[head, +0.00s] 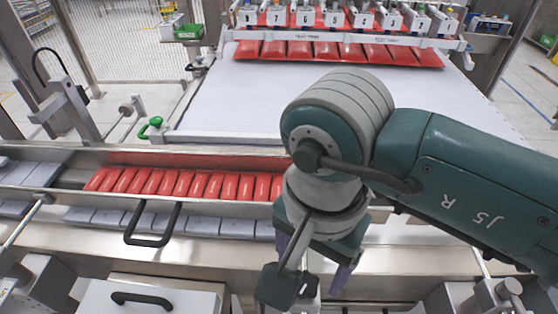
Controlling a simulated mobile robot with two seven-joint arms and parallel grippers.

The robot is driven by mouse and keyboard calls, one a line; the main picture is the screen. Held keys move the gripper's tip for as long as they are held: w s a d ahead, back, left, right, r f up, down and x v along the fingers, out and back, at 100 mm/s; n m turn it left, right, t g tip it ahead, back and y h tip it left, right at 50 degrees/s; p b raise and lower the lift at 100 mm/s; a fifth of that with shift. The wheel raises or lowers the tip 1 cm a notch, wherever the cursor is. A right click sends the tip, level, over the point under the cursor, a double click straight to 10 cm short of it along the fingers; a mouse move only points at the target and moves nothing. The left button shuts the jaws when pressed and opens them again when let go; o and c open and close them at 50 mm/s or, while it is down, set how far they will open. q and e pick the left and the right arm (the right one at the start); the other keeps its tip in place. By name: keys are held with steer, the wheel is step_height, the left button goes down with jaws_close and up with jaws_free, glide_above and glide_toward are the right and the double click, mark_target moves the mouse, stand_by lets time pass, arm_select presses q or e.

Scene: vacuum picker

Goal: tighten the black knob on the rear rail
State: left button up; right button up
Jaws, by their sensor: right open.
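My right arm comes in from the right, and its wrist fills the middle of the head view. My right gripper (316,272) hangs below the wrist, over the front of the machine. It is open, and I see nothing between its purple fingers, though the wrist partly covers them. The rear rail (345,39) is a pale bar across the top, behind the white bed. I cannot pick out the black knob for certain; a small dark fitting (198,66) shows near the rail's left end. My right gripper is well apart from the rail. My left gripper is out of view.
Numbered picker heads (305,18) hold red packets (330,52) along the rail. More red packets (190,184) lie in a front channel, partly hidden by my wrist. A green-handled clamp (152,124) stands at the bed's left corner. The white bed (270,95) is clear. A black handle (153,240) juts forward.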

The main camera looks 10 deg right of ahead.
mark_target(307, 283)
steer(key=shift+f, duration=1.85)
jaws_close()
